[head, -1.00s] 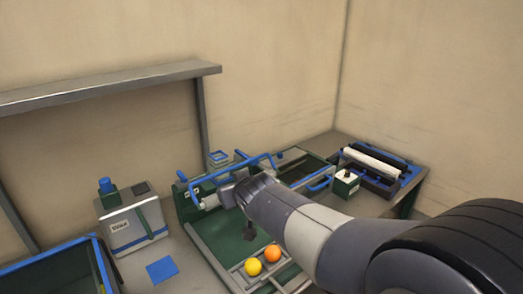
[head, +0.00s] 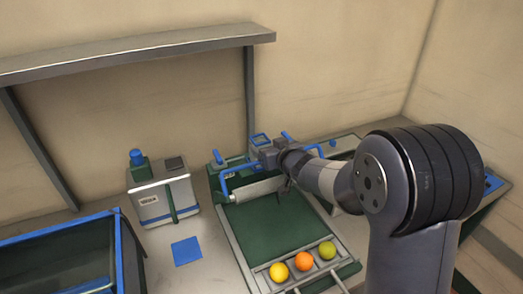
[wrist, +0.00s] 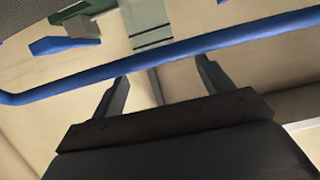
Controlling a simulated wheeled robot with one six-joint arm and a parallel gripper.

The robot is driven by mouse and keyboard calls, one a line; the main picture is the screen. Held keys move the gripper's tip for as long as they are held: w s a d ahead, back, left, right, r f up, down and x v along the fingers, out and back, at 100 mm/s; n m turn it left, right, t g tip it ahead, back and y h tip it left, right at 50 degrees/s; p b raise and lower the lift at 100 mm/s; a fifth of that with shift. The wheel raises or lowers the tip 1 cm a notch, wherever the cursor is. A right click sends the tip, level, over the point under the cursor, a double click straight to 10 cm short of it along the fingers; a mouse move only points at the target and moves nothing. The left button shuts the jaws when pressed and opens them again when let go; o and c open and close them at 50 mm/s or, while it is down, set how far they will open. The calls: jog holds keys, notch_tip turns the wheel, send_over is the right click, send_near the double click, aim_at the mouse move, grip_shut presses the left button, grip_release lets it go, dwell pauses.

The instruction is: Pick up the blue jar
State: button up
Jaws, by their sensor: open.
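No object in these frames is clearly a blue jar. A small blue-topped piece (head: 137,157) with a green base stands on a grey-white box at the left in the head view. A small blue-rimmed square item (head: 260,139) stands behind my gripper, only partly visible. My gripper (head: 265,154) is over the far end of the green sorting tray, beside the blue bar frame. In the wrist view my gripper (wrist: 163,75) has its two fingers wide apart with nothing held between them. A blue bar (wrist: 180,53) crosses just beyond the fingertips.
The green tray (head: 262,228) holds yellow, orange and green fruit (head: 304,261) at its near end. A grey-white box (head: 163,195) and a blue square (head: 187,251) are to its left. A blue-rimmed bin (head: 60,231) is at far left. A grey shelf (head: 130,52) runs overhead.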

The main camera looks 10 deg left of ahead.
aim_at(262, 141)
jog(key=shift+p+x, duration=1)
jog(key=shift+x, duration=1.8)
jog(key=shift+d, duration=0.1)
jog(key=shift+r, duration=0.1)
jog(key=c, duration=1.5)
